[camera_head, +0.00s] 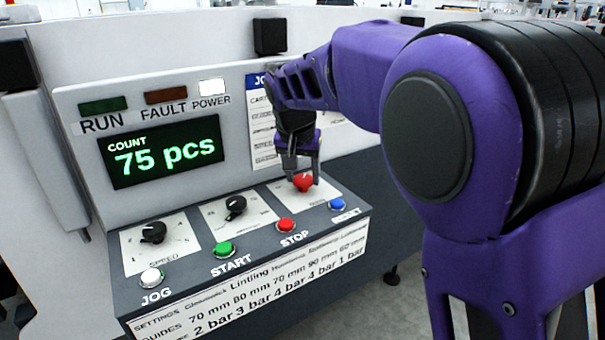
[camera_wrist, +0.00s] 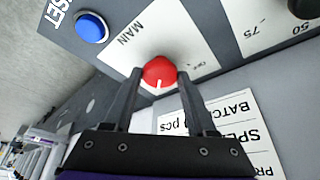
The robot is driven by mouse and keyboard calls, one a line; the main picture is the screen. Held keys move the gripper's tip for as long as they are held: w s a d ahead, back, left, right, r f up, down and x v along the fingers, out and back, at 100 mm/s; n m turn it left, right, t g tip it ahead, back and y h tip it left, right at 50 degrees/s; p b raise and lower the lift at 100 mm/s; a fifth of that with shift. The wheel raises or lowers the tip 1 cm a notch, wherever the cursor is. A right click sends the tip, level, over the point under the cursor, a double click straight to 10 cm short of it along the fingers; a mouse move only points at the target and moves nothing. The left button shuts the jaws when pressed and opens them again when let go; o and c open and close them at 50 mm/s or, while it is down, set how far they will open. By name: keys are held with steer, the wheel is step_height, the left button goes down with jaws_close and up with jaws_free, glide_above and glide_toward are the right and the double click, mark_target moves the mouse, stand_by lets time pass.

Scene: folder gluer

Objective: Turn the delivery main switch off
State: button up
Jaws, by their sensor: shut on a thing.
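The main switch is a red rotary knob (camera_head: 304,183) on a white plate at the right end of the control panel. It also shows in the wrist view as a red knob (camera_wrist: 160,72) with a white mark, on a plate labelled MAIN and with OFF lettering to its right. My gripper (camera_head: 303,178) reaches down onto the knob from above. In the wrist view, its two fingers (camera_wrist: 158,80) stand on either side of the knob and are shut on it. The plate's lettering is partly hidden in the head view.
The panel also has two black knobs (camera_head: 154,232) (camera_head: 235,207), a white JOG button (camera_head: 151,278), a green START button (camera_head: 225,250), a red STOP button (camera_head: 286,225) and a blue button (camera_head: 337,204). The display (camera_head: 163,150) reads 75 pcs. The POWER lamp (camera_head: 212,86) is lit white.

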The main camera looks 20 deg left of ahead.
steer(key=n, duration=0.1)
steer(key=n+y+p, duration=0.1)
steer(key=n, duration=0.1)
steer(key=shift+w+d+r+n+p, duration=0.1)
steer(key=shift+d+r+n+p, duration=0.05)
steer(key=shift+d+n+p, duration=0.15)
steer(key=n+g+y+p, duration=0.1)
steer(key=n, duration=0.1)
steer(key=n+y+p, duration=0.1)
steer(key=n, duration=0.2)
steer(key=shift+w+d+n+g+p, duration=0.1)
steer(key=shift+w+n+g+p, duration=0.05)
steer(key=shift+n+g+p, duration=0.2)
steer(key=n+g+p, duration=0.1)
steer(key=n, duration=0.1)
steer(key=n+y+p, duration=0.1)
steer(key=n, duration=0.1)
steer(key=shift+w+g, duration=0.15)
steer(key=shift+g, duration=0.2)
steer(key=shift+w+n+g+p, duration=0.1)
steer(key=shift+n+g+p, duration=0.6)
steer(key=shift+n+p, duration=1)
steer(key=shift+n+b, duration=0.35)
steer(key=shift+n, duration=0.3)
steer(key=o, duration=1.3)
steer(key=shift+o, duration=0.2)
